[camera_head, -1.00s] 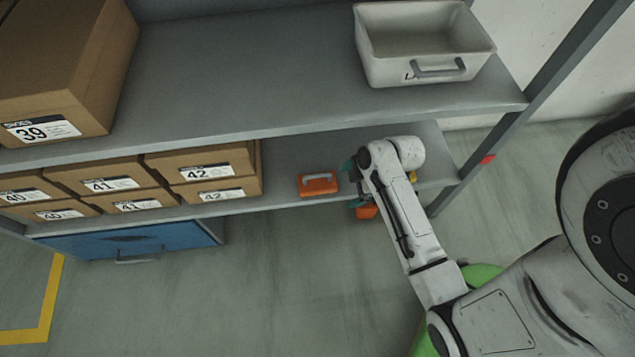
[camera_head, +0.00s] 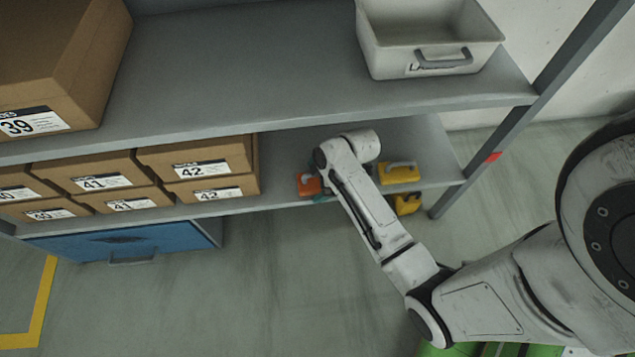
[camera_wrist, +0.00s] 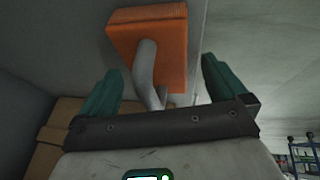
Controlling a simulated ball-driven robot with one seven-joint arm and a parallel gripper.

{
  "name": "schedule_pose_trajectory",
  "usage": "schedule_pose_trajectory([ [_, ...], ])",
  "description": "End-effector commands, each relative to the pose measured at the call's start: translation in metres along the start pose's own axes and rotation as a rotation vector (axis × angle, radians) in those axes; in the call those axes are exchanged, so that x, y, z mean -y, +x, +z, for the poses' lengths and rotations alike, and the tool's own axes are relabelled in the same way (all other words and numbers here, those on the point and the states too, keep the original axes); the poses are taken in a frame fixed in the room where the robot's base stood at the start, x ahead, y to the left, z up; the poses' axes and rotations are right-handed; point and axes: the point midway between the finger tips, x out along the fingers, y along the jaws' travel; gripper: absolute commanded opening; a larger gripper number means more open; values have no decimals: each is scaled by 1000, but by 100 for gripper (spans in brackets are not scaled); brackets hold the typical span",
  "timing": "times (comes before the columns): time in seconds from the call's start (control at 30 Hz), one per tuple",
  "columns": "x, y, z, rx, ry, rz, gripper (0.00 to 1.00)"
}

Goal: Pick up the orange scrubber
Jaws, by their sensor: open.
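The orange scrubber (camera_head: 308,184) sits on the lower shelf, right of the shoe boxes, and is partly hidden behind my arm in the head view. In the wrist view the orange scrubber (camera_wrist: 168,45) shows its orange block and grey handle (camera_wrist: 146,75). My gripper (camera_wrist: 160,85) is open, with a teal finger on each side of the handle. The handle lies between the fingers and does not appear gripped. In the head view my gripper is mostly hidden behind the wrist, with a bit of teal beside the scrubber.
A yellow scrubber (camera_head: 399,173) stands to the right on the lower shelf (camera_head: 273,197), with another yellow item (camera_head: 407,204) below it. Shoe boxes (camera_head: 196,160) stand to the left. The upper shelf (camera_head: 250,75) overhangs and holds a white bin (camera_head: 428,48).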

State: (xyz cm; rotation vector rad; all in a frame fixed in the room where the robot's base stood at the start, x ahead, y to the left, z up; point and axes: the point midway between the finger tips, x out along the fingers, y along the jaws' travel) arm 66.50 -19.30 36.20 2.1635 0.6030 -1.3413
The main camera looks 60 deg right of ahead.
Motion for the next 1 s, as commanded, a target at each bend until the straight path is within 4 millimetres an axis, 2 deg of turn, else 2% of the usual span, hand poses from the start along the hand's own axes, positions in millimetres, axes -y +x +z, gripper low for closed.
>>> schedule_pose_trajectory([
  [0.17, 0, -1, 0, 0, 0, 1, 99],
  [0.8, 0, -1, 0, 0, 1, 1, 38],
  [1.0, 0, -1, 0, 0, 1, 1, 37],
])
